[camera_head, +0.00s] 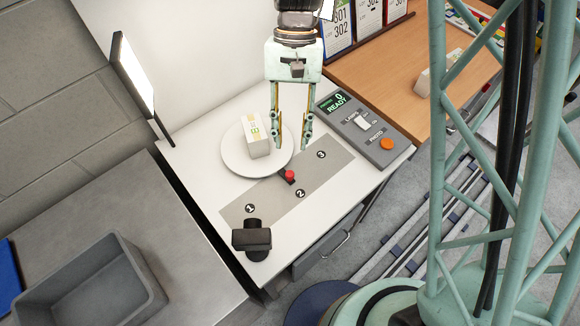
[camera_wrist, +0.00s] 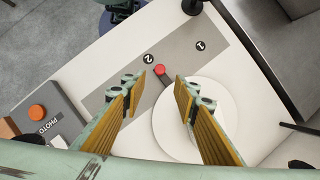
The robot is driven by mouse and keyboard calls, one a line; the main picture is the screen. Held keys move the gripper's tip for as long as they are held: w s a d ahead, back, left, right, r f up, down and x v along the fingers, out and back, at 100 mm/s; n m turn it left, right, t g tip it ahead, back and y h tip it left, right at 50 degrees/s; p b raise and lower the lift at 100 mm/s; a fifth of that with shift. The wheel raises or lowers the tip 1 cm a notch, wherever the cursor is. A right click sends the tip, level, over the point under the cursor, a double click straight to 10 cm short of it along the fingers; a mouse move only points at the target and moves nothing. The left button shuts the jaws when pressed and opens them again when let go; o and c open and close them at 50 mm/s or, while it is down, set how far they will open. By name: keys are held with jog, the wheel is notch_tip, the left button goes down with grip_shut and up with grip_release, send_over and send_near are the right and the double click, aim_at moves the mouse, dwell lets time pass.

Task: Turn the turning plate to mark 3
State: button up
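The white round turning plate (camera_head: 236,158) lies on the white table and carries a small pale box (camera_head: 257,140). A short dark arm with a red knob (camera_head: 290,175) sticks out from its rim, nearest mark 2 (camera_head: 299,193). Mark 3 (camera_head: 321,155) is to the upper right and mark 1 (camera_head: 250,208) to the lower left on the grey strip. My gripper (camera_head: 291,147) points down, open and empty. In the wrist view the red knob (camera_wrist: 160,70) appears between and just past the fingertips (camera_wrist: 160,81), with the plate (camera_wrist: 215,100) partly behind the right finger. Mark 3 is not visible there.
A black camera-like device (camera_head: 252,240) stands at the strip's left end. A grey control panel (camera_head: 360,130) with an orange button (camera_head: 387,144) sits at the right edge. A lit panel (camera_head: 132,72) stands behind. A grey bin (camera_head: 90,285) is at lower left.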

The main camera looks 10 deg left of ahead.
aim_at(290, 173)
jog(key=shift+x, duration=5.1)
grip_shut()
